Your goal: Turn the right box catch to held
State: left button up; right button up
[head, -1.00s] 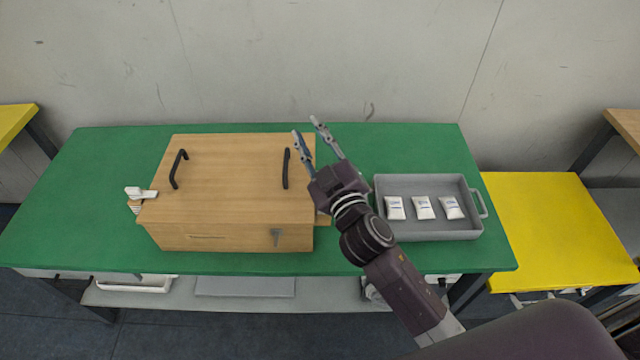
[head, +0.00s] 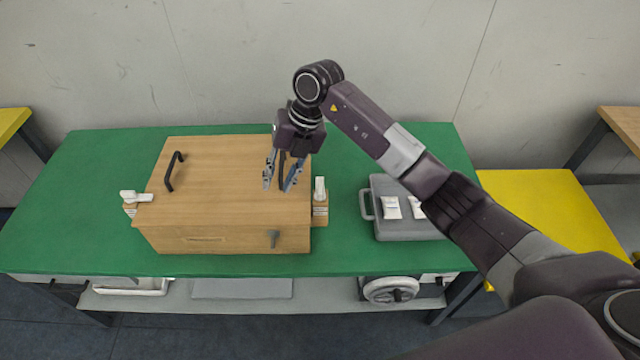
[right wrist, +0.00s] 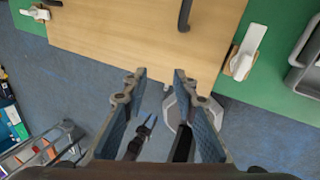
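The wooden box (head: 215,205) stands on the green table, lid closed. Its right catch (head: 319,189) has a white lever on a small wooden block at the box's right side; it also shows in the right wrist view (right wrist: 248,48), the lever lying along the box edge. The left catch (head: 137,197) has its white lever pointing across toward the box. My right gripper (head: 281,184) is open and empty over the lid, by the right black handle, left of the right catch. In the right wrist view a dark two-pronged part (right wrist: 145,128) may be my left gripper, too small to judge.
A grey tray (head: 368,185) with white packets stands right of the box, partly hidden by my right arm. A black handle (head: 174,170) rises from the lid's left. Green table (head: 90,215) is clear left of the box; a yellow table (head: 545,215) stands at right.

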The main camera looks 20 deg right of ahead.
aim_at(320, 188)
jog(key=d+h, duration=0.1)
jog(key=d, duration=0.2)
jog(key=d+r+m+h, duration=0.1)
jog(key=d, duration=0.2)
jog(key=d+h, duration=0.2)
jog(key=d, duration=0.1)
jog(key=shift+w+d+r+m+g, duration=0.2)
jog(key=shift+d+r+m+g, duration=0.1)
jog(key=shift+r+g, duration=0.1)
jog(key=shift+d+f, duration=0.1)
jog(key=shift+d, duration=0.1)
notch_tip(320, 188, down, 6)
jog(key=shift+p, duration=1)
jog(key=shift+f, duration=0.75)
grip_shut()
